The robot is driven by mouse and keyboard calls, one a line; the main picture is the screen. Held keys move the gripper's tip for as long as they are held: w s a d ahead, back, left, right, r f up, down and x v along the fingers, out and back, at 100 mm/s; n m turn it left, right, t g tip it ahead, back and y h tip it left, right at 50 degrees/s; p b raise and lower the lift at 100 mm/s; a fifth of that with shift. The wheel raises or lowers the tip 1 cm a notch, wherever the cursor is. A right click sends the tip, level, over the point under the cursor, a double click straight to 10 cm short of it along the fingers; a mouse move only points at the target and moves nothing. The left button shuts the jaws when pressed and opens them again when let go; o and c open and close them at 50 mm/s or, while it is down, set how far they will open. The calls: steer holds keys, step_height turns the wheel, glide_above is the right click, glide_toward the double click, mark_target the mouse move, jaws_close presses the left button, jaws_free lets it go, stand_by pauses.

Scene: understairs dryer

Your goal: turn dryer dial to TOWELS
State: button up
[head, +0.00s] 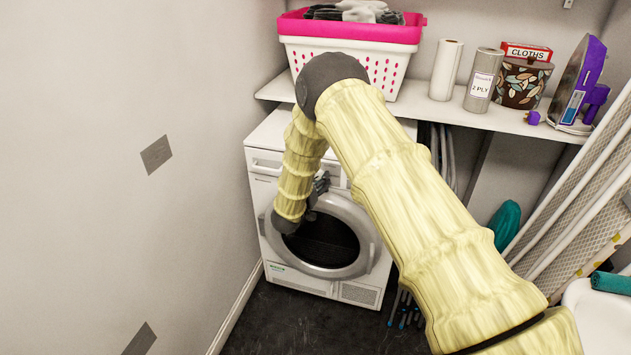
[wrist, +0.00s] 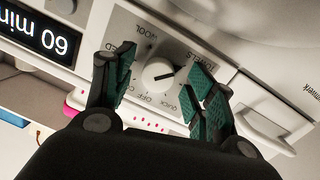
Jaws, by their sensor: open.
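The white dryer (head: 262,160) stands on the floor against the left wall, its round door shut. Its dial (wrist: 158,76) is a white round knob, seen in the wrist view with a short dark mark towards the right side. Printed labels around it include WOOL, QUICK, OFF and TOWELS (wrist: 203,58), which is partly covered by a finger. The picture is turned, so the text looks upside down. My gripper (wrist: 161,62) is open, with one green-padded finger on each side of the dial; I cannot tell whether they touch it. In the head view my arm hides the dial.
A display (wrist: 40,32) reading 60 min sits beside the dial, and a drawer handle (wrist: 265,128) is on the other side. A shelf (head: 480,118) above the dryer holds a pink-rimmed basket (head: 345,52), paper rolls and an iron (head: 583,85). An ironing board leans at right.

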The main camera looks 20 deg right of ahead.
steer(key=v, duration=1.2)
stand_by(0.3)
